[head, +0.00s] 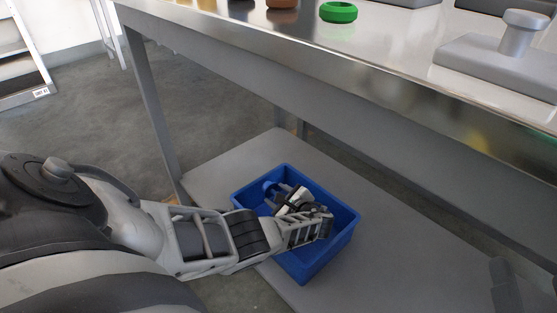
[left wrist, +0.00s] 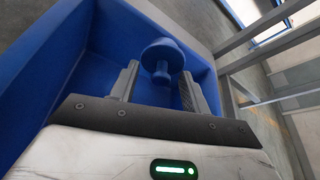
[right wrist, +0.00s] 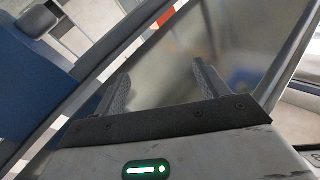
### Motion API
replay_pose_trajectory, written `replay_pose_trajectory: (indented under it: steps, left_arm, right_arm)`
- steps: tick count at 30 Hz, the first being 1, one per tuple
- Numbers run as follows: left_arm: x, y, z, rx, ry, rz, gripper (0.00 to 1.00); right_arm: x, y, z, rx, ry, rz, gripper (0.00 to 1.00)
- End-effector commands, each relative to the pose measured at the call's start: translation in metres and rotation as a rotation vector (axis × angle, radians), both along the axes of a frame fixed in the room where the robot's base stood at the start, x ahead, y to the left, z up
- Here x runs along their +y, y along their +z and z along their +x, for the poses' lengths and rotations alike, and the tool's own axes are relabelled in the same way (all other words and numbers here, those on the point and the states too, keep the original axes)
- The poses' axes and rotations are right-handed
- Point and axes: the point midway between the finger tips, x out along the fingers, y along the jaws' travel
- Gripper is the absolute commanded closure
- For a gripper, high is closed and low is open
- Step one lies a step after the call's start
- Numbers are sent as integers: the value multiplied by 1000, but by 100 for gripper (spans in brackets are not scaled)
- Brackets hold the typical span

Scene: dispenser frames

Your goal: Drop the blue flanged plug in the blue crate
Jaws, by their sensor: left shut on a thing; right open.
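The blue flanged plug (left wrist: 162,55), with a round flange and a narrower stem, is between the fingers of my left gripper (left wrist: 160,85). The gripper is shut on it. In the head view the plug (head: 269,187) shows as a small blue shape beside my left gripper (head: 283,194), inside the outline of the blue crate (head: 318,266). The crate's walls (left wrist: 40,75) surround the plug in the left wrist view; I cannot tell whether it touches the floor or a wall. My right gripper (right wrist: 160,88) is open, with nothing between its fingers.
The crate stands on a grey low shelf (head: 218,168) under a steel table (head: 390,55). On the table are a green ring (head: 339,12), a brown piece (head: 282,3) and a grey block with a knob (head: 497,62). The table's edge and leg (head: 152,100) are near my left arm.

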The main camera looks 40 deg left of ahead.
Motion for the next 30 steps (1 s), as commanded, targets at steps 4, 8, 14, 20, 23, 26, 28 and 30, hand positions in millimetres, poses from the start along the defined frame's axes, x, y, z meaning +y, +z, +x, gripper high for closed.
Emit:
replay_pose_trajectory:
  steps: [4,8,14,20,23,26,28,30]
  left_arm:
    - [2,-4,3,-1,1,1,75]
    - [6,-15,7,-1,2,0,75]
    - [5,-37,6,0,0,0,75]
    - [5,-39,6,-1,0,0,75]
    - [5,-38,6,-1,0,0,75]
    - [5,-38,6,-1,0,0,34]
    - [5,-38,6,0,0,0,32]
    - [5,-38,6,0,0,0,32]
  right_arm:
    - [-1,10,3,-95,-12,-25,26]
    - [-2,26,3,-264,-29,-66,26]
    - [-1,60,-9,-599,-54,-138,26]
    - [1,73,-15,-695,-60,-157,26]
    - [1,73,-15,-692,-61,-156,26]
    - [1,73,-15,-691,-60,-156,26]
    - [1,73,-15,-690,-60,-155,26]
    - [1,73,-15,-690,-60,-155,26]
